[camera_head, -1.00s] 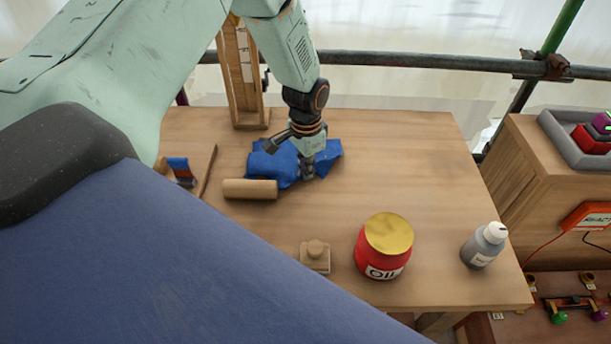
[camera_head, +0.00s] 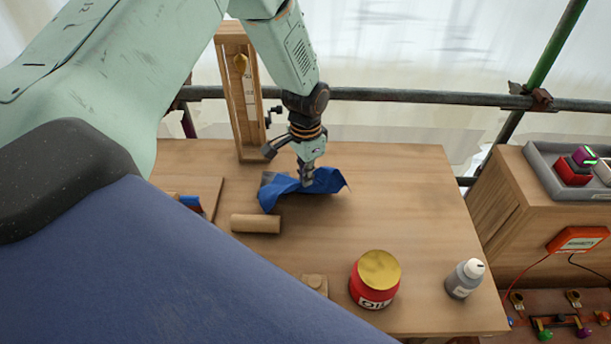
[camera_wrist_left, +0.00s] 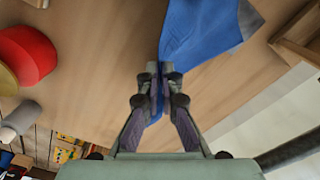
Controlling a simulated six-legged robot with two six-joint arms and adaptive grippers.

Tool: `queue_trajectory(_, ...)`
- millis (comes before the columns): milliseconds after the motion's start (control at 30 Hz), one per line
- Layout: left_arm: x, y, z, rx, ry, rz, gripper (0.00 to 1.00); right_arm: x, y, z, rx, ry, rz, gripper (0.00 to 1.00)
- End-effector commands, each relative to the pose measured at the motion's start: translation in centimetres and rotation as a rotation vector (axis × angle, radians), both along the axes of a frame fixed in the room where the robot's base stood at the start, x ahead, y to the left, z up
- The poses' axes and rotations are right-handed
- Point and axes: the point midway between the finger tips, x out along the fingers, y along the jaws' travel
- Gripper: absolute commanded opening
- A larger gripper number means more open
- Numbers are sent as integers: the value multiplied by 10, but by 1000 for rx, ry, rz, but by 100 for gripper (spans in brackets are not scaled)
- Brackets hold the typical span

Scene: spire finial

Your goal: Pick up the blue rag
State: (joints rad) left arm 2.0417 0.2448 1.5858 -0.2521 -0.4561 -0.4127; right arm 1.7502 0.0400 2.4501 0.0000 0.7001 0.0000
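The blue rag (camera_head: 290,191) hangs crumpled from my left gripper (camera_head: 307,182) over the back part of the wooden table. In the left wrist view the two fingertips (camera_wrist_left: 160,70) are closed together on the rag (camera_wrist_left: 205,30), with cloth pinched between them and a little showing below the tips. The rag looks lifted, at least in part; whether its lower edge still touches the table I cannot tell. My right gripper does not show in either view.
A wooden cylinder (camera_head: 256,223) lies just in front of the rag. A wooden stand (camera_head: 240,100) rises behind it. A red oil jar (camera_head: 374,280) and a grey bottle (camera_head: 464,279) stand at the table's front. The table's right part (camera_head: 410,200) is clear.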

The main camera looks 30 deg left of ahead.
Motion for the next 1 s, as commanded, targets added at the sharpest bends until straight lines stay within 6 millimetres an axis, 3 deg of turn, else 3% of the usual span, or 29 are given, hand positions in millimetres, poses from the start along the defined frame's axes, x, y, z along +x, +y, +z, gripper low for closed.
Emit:
queue_trajectory(367, 0, 0, 6, 0, 0, 0, 0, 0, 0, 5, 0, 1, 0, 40)
queue_trajectory(833, 0, 0, 69, -1, 0, 1, 0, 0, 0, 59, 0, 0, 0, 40)
queue_trajectory(1000, 0, 0, 93, 0, 0, 0, 0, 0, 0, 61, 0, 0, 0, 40)
